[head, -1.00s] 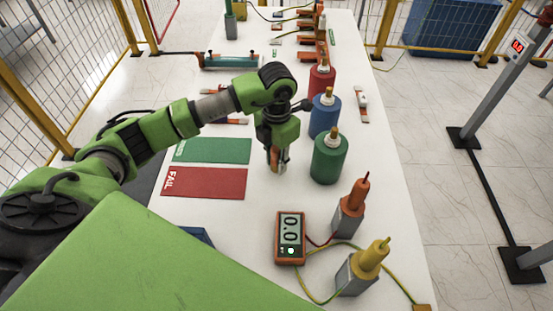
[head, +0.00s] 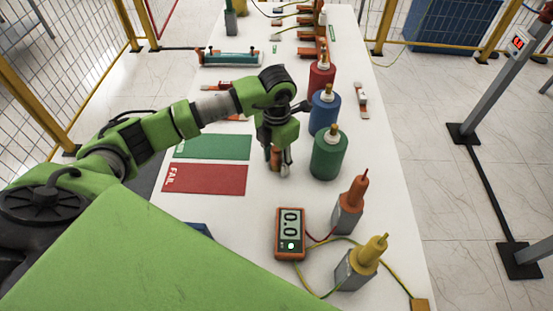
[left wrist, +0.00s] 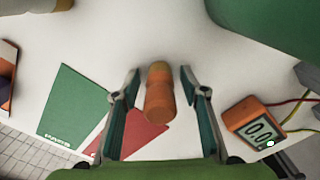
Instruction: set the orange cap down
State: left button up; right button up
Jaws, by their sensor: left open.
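The orange cap (head: 275,158) is on the white table in front of my left gripper's arm, to the left of the green bushing. In the left wrist view the cap (left wrist: 160,98) is an orange cylinder with a tan end, between the two fingers. My left gripper (head: 279,167) points down over the table. In the left wrist view its fingers (left wrist: 160,88) are spread apart on both sides of the cap, with a visible gap on each side. In the head view the fingers partly hide the cap. My right gripper is not in view.
Green (head: 213,147) and red FAIL (head: 204,180) mats lie to the left. Green (head: 328,157), blue (head: 324,117) and red (head: 321,80) bushings stand to the right. A meter (head: 290,233) and two wired terminals, orange (head: 349,207) and yellow (head: 360,264), stand nearer.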

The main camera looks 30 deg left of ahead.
pick_arm(q)
jog(key=shift+w+r+b, duration=0.1)
jog(key=shift+r+b, duration=0.2)
jog(key=shift+r, duration=0.15)
notch_tip(320, 180, up, 10)
jog(key=b, duration=0.3)
jog(key=shift+f, duration=0.1)
jog(key=shift+r, duration=0.8)
jog(key=shift+d+f, duration=0.1)
jog(key=shift+f, duration=0.05)
